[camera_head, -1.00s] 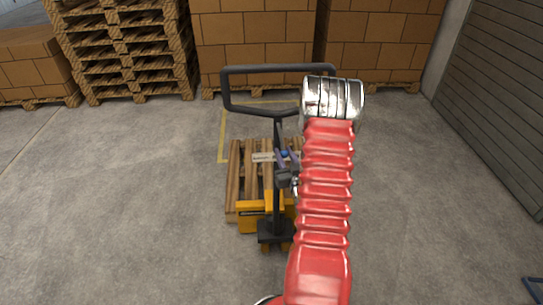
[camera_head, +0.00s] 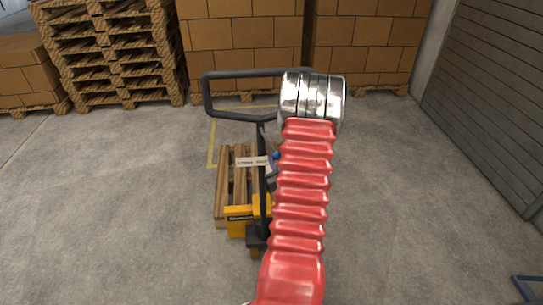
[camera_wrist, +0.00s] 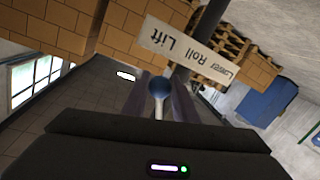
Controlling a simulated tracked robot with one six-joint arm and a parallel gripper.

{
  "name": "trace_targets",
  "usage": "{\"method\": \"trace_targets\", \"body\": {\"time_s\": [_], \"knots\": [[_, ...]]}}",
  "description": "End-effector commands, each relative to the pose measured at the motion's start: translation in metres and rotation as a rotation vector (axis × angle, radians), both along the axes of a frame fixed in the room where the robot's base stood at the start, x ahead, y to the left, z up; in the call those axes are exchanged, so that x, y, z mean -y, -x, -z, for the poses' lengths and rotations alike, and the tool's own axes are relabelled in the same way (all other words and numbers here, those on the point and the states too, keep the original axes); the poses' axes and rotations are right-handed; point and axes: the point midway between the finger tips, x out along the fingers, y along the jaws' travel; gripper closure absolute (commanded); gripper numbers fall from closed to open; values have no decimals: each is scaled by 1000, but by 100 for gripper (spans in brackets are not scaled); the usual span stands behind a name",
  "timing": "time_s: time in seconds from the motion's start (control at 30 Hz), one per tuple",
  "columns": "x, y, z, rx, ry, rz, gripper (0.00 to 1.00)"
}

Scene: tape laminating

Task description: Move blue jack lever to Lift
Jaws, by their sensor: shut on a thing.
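The blue jack lever's round knob (camera_wrist: 160,87) sits between the two fingers of my gripper (camera_wrist: 160,100) in the wrist view, and the fingers are shut on it. A white label plate (camera_wrist: 188,48) reading Lower, Roll, Lift appears upside down behind it, with Lift at its left end. The head view shows the blue knob (camera_head: 276,155) beside the dark handle column, right of the label plate (camera_head: 252,162). My gripper (camera_head: 271,174) is there mostly hidden by my red arm sleeve. The lever's exact setting cannot be told.
The yellow pallet jack (camera_head: 240,213) with its dark loop handle (camera_head: 204,97) stands at a wooden pallet (camera_head: 222,185). Stacked boxes (camera_head: 240,50) and pallets (camera_head: 110,50) line the back. A shutter wall (camera_head: 490,100) is at right.

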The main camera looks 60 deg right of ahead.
Motion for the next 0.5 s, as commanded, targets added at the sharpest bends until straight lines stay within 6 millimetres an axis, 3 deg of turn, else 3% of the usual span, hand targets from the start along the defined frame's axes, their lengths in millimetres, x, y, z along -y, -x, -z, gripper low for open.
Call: {"method": "trace_targets", "body": {"time_s": [0.4,0.43,0.5], "knots": [[2,4,-2,-2,6,5,100],[2,4,-2,-2,6,5,73],[2,4,-2,-2,6,6,68]]}}
